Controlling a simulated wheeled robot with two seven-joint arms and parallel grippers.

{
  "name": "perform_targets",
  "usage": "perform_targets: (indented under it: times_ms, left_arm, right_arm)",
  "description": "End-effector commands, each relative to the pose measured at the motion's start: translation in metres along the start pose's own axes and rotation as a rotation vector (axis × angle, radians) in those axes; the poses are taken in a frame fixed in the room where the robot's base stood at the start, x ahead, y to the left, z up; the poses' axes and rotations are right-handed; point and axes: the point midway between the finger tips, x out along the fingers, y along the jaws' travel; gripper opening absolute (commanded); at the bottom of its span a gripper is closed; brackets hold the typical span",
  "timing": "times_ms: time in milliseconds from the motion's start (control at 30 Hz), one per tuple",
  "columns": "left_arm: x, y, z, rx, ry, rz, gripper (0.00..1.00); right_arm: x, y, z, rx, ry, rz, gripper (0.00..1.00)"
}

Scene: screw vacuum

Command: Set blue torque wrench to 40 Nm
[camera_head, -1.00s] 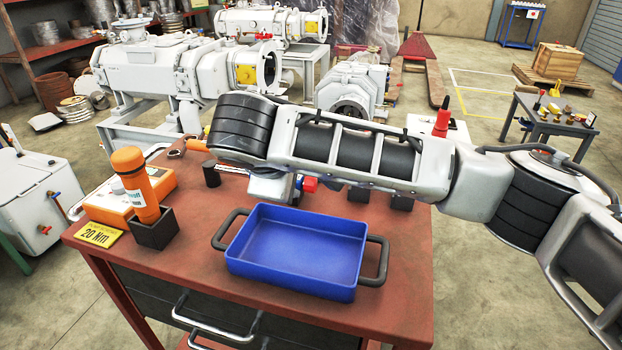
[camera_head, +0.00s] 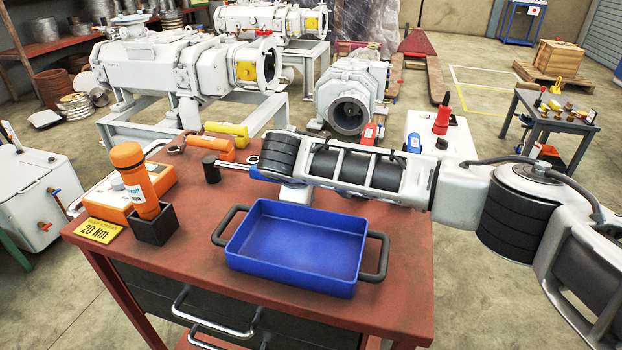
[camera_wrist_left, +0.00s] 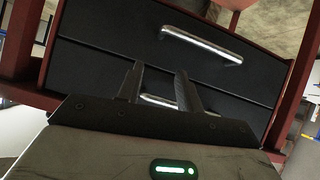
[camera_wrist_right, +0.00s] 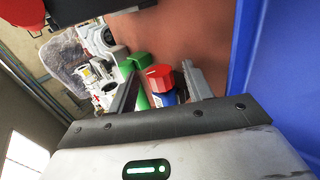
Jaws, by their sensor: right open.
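My right arm reaches in from the right over the red workbench (camera_head: 190,265). Its gripper is mostly hidden under the forearm in the head view. In the right wrist view my right gripper (camera_wrist_right: 163,78) is open. A blue item with a red cap (camera_wrist_right: 160,76) shows between or just beyond the fingers; contact cannot be told. It may be the blue torque wrench, but I cannot be sure. In the left wrist view my left gripper (camera_wrist_left: 160,82) is open and empty, facing the bench drawers.
A blue tray (camera_head: 295,285) stands at the bench front. An orange cylinder (camera_head: 136,182) stands in a black holder, beside an orange box (camera_head: 105,195) and a yellow "20 Nm" sign (camera_head: 99,231). Yellow (camera_head: 227,130) and orange (camera_head: 222,147) tools lie at the back.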

Motion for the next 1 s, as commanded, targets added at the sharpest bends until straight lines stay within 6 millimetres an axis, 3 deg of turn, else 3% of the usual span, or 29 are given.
perform_targets:
  times_ms: [67, 200, 400, 733, 1000]
  left_arm:
    - [0.000, 0.000, 0.000, 0.000, 0.000, 0.000, 0.36]
    - [-0.001, 0.000, 0.001, -0.001, -0.002, 0.000, 0.36]
    - [-0.001, 0.000, 0.004, -0.003, -0.009, 0.000, 0.36]
    - [0.002, 0.001, 0.011, -0.012, -0.010, 0.005, 0.36]
    - [0.000, 0.001, 0.009, -0.016, -0.006, 0.006, 0.36]
  right_arm:
    - [0.000, 0.000, 0.000, 0.000, 0.000, 0.000, 0.45]
    - [0.000, 0.000, 0.000, 0.000, 0.000, -0.001, 0.06]
    - [0.001, -0.002, 0.000, -0.001, -0.001, 0.018, 0.06]
    - [0.002, -0.007, 0.001, -0.001, -0.002, 0.222, 0.06]
    - [0.001, -0.005, 0.001, 0.002, -0.002, 0.248, 0.06]
